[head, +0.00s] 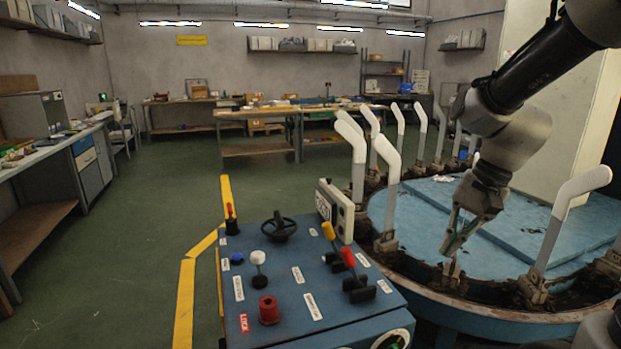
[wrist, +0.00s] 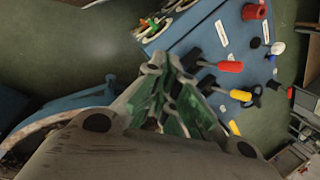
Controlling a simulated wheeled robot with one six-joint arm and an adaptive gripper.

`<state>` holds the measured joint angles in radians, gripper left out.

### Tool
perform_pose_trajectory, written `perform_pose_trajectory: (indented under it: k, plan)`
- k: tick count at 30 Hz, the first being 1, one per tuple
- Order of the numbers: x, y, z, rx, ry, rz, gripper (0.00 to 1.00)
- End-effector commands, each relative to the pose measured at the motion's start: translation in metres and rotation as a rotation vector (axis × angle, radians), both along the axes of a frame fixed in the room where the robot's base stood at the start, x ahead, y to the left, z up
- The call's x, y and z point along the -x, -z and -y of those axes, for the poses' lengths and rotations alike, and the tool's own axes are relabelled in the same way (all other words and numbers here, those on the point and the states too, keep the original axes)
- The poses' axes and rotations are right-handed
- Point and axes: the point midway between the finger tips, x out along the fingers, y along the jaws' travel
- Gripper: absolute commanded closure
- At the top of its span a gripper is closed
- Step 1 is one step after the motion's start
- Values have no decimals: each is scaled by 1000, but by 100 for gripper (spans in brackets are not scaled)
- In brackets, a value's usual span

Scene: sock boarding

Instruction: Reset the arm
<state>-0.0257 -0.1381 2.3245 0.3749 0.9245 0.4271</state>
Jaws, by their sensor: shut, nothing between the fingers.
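My gripper (head: 452,243) hangs from my arm on the right of the head view, pointing down over the near rim of the round boarding machine (head: 455,300). Its fingers are shut with nothing between them. In the wrist view the green-padded fingers (wrist: 175,100) fill the middle. The gripper is to the right of the blue control panel (head: 285,285) and apart from its levers. White sock forms (head: 563,215) stand upright around the machine's rim, and some stand left of the gripper.
The panel carries a red lever (head: 347,257), a yellow lever (head: 329,231), a black handwheel (head: 279,226) and a red button (head: 268,308). A pale upright panel (head: 560,110) stands behind my arm. The green floor (head: 130,240) is open at left, beside a workbench (head: 50,155).

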Motion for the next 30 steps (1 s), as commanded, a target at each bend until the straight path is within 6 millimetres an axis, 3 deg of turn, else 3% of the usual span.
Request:
perform_pose_trajectory:
  k: [6, 12, 18, 30]
  plan:
    - [62, -33, 51, 229, -464, 181, 100]
    - [102, -59, 80, 387, -581, 307, 100]
    - [112, -75, 82, 418, -557, 393, 100]
    - [112, -76, 82, 419, -556, 397, 100]
